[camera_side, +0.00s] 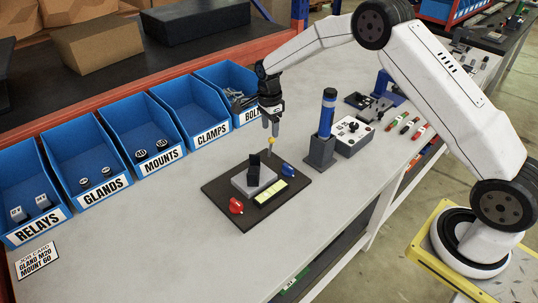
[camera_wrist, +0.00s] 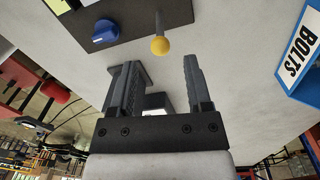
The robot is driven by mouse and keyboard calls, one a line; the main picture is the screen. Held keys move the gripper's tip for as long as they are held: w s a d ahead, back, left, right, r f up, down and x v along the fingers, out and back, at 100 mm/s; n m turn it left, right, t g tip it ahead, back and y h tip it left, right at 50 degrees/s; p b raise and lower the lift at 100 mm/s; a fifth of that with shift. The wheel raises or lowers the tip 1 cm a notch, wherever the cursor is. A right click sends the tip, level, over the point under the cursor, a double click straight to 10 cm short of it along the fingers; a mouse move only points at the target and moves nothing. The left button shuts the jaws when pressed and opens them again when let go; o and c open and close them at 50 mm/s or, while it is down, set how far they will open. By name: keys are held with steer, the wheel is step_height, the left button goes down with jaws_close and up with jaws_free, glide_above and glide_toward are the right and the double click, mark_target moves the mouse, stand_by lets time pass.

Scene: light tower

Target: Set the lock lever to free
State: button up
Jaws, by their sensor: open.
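A lever with a yellow ball end (camera_side: 272,141) stands at the far corner of a dark board (camera_side: 223,199). In the wrist view the yellow ball (camera_wrist: 160,45) is just beyond the fingertips, roughly centred between them, with its thin stem running back to the board. No markings for the lever's positions can be read. My gripper (camera_side: 270,127) points down just above the ball. In the wrist view my gripper (camera_wrist: 160,64) is open, with nothing between its fingers.
The board also carries a blue knob (camera_side: 287,170), a red knob (camera_side: 236,206), a pale green panel (camera_side: 270,192) and a grey block with a black upright part (camera_side: 253,168). A blue-and-black cylinder (camera_side: 327,112) stands nearby on the right. Blue bins (camera_side: 190,107) line the back.

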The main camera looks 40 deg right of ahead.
mark_target(270, 141)
steer(key=shift+f, duration=0.15)
steer(key=shift+s+f, duration=0.15)
steer(key=shift+f, duration=3.6)
jaws_close()
